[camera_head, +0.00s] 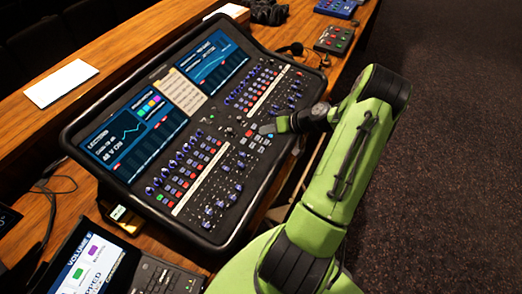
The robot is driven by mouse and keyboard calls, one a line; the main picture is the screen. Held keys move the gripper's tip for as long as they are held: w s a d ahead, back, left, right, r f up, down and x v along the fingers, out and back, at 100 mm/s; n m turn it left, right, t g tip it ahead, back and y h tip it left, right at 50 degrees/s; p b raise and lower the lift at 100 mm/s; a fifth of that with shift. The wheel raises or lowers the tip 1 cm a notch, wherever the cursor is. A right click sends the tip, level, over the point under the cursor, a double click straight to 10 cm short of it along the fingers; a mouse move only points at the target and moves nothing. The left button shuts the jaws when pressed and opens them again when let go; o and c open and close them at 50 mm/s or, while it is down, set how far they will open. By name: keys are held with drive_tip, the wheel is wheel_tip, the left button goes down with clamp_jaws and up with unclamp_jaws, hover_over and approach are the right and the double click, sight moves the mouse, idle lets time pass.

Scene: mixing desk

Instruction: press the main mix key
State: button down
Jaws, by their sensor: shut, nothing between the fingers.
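The mixing desk (172,219) is a black console with two lit screens, rows of blue knobs and small coloured keys, set at a slant on the wooden table. My green arm reaches in from the right. My gripper (264,129) is shut and empty, with its tip over a small group of keys right of the desk's middle. Grey, red and blue keys (249,133) show just left of and below the tip. I cannot read their labels, so I cannot tell which is the main mix key. I cannot tell whether the tip touches a key.
White paper (61,83) lies on the wooden ledge behind the desk. A laptop-like device (92,262) stands at the lower left. Small pedal-like boxes (334,40) and a dark bundle (268,12) sit at the back right. Carpeted floor (452,150) is clear on the right.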

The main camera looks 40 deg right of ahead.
sight(261, 150)
drive_tip(key=f+b, duration=0.1)
drive_tip(key=f, duration=0.1)
drive_tip(key=f+b, duration=0.3)
drive_tip(key=f, duration=0.2)
drive_tip(key=shift+w+a, duration=0.1)
drive_tip(key=shift+w, duration=0.2)
drive_tip(key=shift+f+b, duration=0.35)
drive_tip(key=shift+b, duration=0.2)
drive_tip(key=shift+f, duration=0.1)
idle(0.9)
drive_tip(key=shift+w+f+b, duration=0.1)
drive_tip(key=shift+f+b, duration=0.15)
drive_tip(key=shift+b, duration=0.25)
drive_tip(key=shift+f+b, duration=0.35)
drive_tip(key=shift+b, duration=0.05)
idle(0.4)
drive_tip(key=shift+r+p, duration=0.35)
drive_tip(key=shift+r, duration=0.45)
